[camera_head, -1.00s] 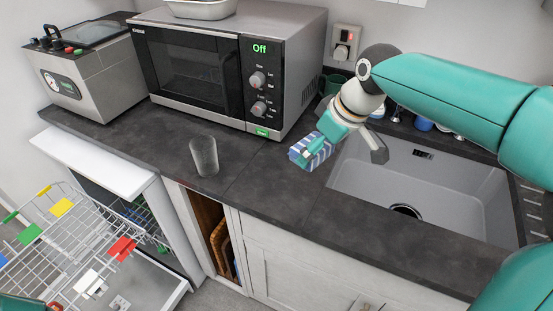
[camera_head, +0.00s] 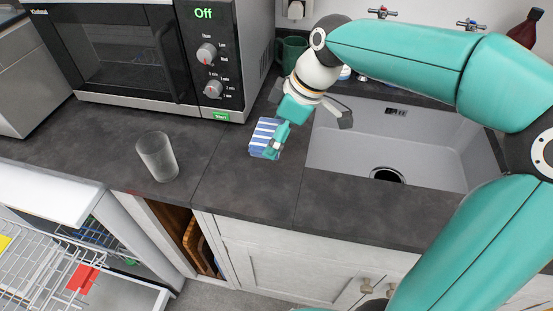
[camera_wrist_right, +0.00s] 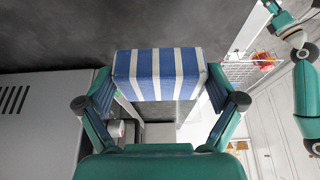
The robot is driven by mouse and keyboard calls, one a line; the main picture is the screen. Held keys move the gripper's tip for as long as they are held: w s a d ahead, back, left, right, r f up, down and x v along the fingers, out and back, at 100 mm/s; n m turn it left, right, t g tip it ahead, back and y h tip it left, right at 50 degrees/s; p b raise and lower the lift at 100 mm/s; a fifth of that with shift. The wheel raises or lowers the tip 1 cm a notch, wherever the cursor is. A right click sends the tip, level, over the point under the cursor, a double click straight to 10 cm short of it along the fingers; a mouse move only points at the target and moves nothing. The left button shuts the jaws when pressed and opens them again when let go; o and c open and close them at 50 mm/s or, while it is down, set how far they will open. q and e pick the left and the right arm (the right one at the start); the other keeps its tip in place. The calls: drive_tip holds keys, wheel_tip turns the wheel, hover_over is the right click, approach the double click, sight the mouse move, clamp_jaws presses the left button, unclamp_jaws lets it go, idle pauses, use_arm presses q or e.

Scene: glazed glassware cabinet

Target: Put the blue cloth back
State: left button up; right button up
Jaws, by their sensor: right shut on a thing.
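The blue cloth (camera_head: 264,137) is a folded block with blue and white stripes. In the head view it is at the counter between the microwave and the sink; I cannot tell whether it touches the worktop. My right gripper (camera_head: 277,143) is shut on its right side. In the right wrist view the cloth (camera_wrist_right: 158,75) sits between the two fingers of the right gripper (camera_wrist_right: 160,98). My left gripper (camera_wrist_right: 274,9) seems to show small at the top right of the wrist view, partly cut off; its jaws are unclear.
A clear glass (camera_head: 157,157) stands on the dark worktop (camera_head: 225,180) left of the cloth. The microwave (camera_head: 150,60) is behind, with a green mug (camera_head: 291,52) to its right. The sink (camera_head: 400,145) lies to the right. A wire dishwasher rack (camera_head: 35,275) is at lower left.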

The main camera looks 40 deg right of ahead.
sight(270, 167)
wheel_tip(270, 167, down, 8)
drive_tip(key=shift+r, duration=0.1)
idle(0.4)
drive_tip(key=o, duration=0.6)
drive_tip(key=shift+b, duration=0.35)
drive_tip(key=shift+c, duration=0.2)
drive_tip(key=shift+o, duration=0.6)
drive_tip(key=shift+r, duration=0.25)
drive_tip(key=v, duration=1.1)
drive_tip(key=shift+s+r+p, duration=0.15)
drive_tip(key=shift+r+p, duration=0.1)
drive_tip(key=shift+p, duration=0.2)
